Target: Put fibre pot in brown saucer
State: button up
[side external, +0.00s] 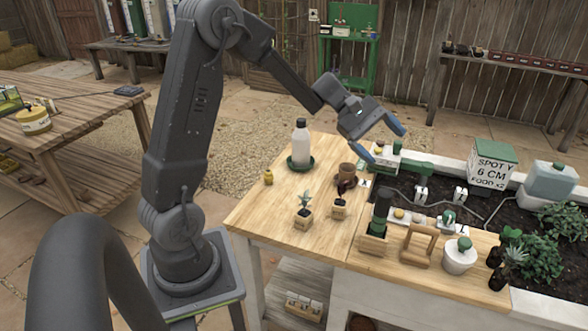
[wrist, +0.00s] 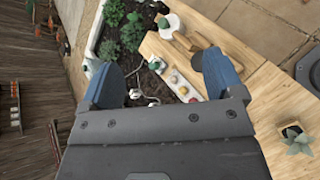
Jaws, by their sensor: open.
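A small brown pot (side external: 347,171), which looks like the fibre pot, stands on the wooden bench top (side external: 270,209) behind a dark red plant. I cannot make out a brown saucer for certain; the pot's base is partly hidden by the plant. My gripper (side external: 381,140) is open and empty, with blue fingers spread. It hangs above the back right of the bench, up and to the right of the brown pot. In the wrist view my gripper (wrist: 160,80) has nothing between its fingers, and the brown pot does not show clearly.
Potted succulents (side external: 304,212), a wooden frame (side external: 418,246) and a white pot (side external: 459,258) stand along the front. A planted bed with a labelled box (side external: 489,168) lies right. The bench's left front is clear.

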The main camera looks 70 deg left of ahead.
jog(key=s+d+r+m+g+y, duration=0.4)
jog(key=s+d+m, duration=0.5)
jog(key=s, duration=0.5)
jog(key=s+a+m+t+y, duration=0.1)
jog(key=s+m+t+y, duration=0.3)
jog(key=s, duration=0.6)
jog(key=m+y, duration=0.2)
jog(key=m, duration=0.1)
jog(key=shift+y, duration=0.4)
